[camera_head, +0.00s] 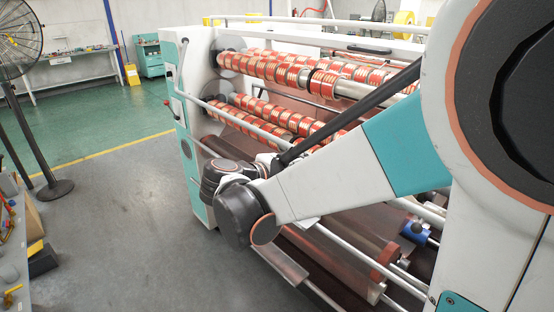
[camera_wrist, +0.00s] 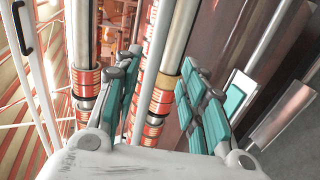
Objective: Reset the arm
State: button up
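My arm reaches across the front of the rewinding machine (camera_head: 200,110) in the head view, its wrist bent down before the lower shaft. My gripper (camera_wrist: 160,62) shows in the wrist view with its two teal-padded fingers spread apart. Nothing is held between them. Beyond the gap are metal shafts carrying red tape rolls (camera_wrist: 153,100). In the head view, rows of red-and-cream tape rolls (camera_head: 262,68) sit on the upper shafts and more (camera_head: 262,118) on the lower ones. The gripper fingers are mostly hidden behind my wrist there.
A silver rail (camera_head: 235,122) runs along the machine front, close to my wrist. Clear grey floor (camera_head: 130,190) lies at the left. A black fan (camera_head: 22,45) and a cluttered table edge (camera_head: 25,245) stand at far left. A bench (camera_head: 75,65) is at the back.

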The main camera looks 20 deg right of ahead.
dwell(0.4)
jog(key=s+a+f+m+t+y, duration=0.1)
jog(key=s+a+f+y, duration=0.1)
jog(key=s+a+y, duration=0.4)
jog(key=s+a+f+m+t+y, duration=0.1)
jog(key=s+a+f+m+y, duration=0.1)
jog(key=s+a+y, duration=0.4)
jog(key=s+f+y, duration=0.1)
jog(key=s, duration=0.3)
jog(key=shift+a+f+m+t+y, duration=0.3)
jog(key=shift+a+f+t, duration=0.05)
jog(key=shift+t, duration=0.05)
jog(key=shift+c, duration=0.6)
